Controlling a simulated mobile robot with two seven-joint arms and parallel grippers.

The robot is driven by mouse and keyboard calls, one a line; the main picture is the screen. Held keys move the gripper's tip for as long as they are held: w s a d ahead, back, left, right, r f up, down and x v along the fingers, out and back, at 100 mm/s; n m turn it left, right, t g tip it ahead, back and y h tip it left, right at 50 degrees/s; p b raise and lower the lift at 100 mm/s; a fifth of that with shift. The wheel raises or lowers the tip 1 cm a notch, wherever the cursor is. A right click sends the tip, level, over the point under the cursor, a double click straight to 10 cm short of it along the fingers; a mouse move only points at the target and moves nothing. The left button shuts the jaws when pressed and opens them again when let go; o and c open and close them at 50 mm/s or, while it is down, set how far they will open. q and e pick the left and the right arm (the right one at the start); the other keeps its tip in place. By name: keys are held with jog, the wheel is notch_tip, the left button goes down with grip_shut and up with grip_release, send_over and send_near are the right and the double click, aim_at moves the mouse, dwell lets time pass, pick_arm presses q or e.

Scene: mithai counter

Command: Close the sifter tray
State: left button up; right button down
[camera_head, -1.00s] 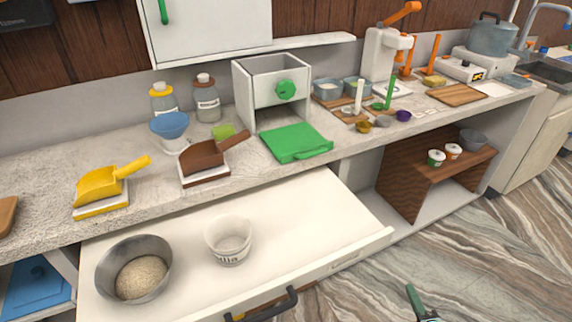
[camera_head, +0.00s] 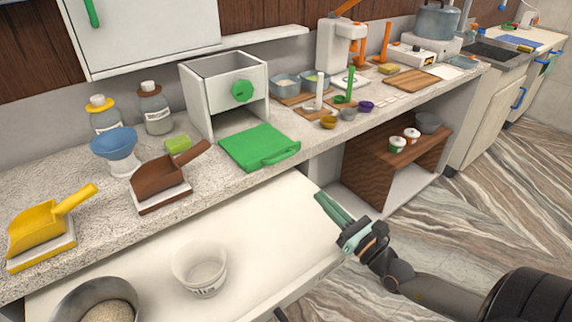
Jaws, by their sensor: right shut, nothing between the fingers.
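The sifter (camera_head: 222,92) is a white box with an open top and a green knob (camera_head: 242,91) on its front. It stands on the counter against the wall. A flat green tray (camera_head: 252,146) with a handle at its front right lies out in front of the sifter's lower opening; its back edge is near the opening. My right gripper (camera_head: 324,200) comes in from the lower right, shut and empty. It is in front of the counter, over the right side of the open drawer, below and to the right of the tray's handle, apart from it. My left gripper is not in view.
The white drawer (camera_head: 250,232) is pulled out below the counter, holding a white tub (camera_head: 200,266) and a metal bowl (camera_head: 65,300). A brown scoop (camera_head: 157,176) stands left of the tray. Small bowls (camera_head: 328,122) stand to its right. A wooden shelf (camera_head: 372,170) is under the counter.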

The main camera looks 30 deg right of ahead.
pick_arm(q)
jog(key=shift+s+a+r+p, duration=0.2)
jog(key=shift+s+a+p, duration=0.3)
jog(key=shift+p, duration=0.2)
pick_arm(e)
jog(key=x, duration=1.2)
jog(key=shift+w, duration=0.15)
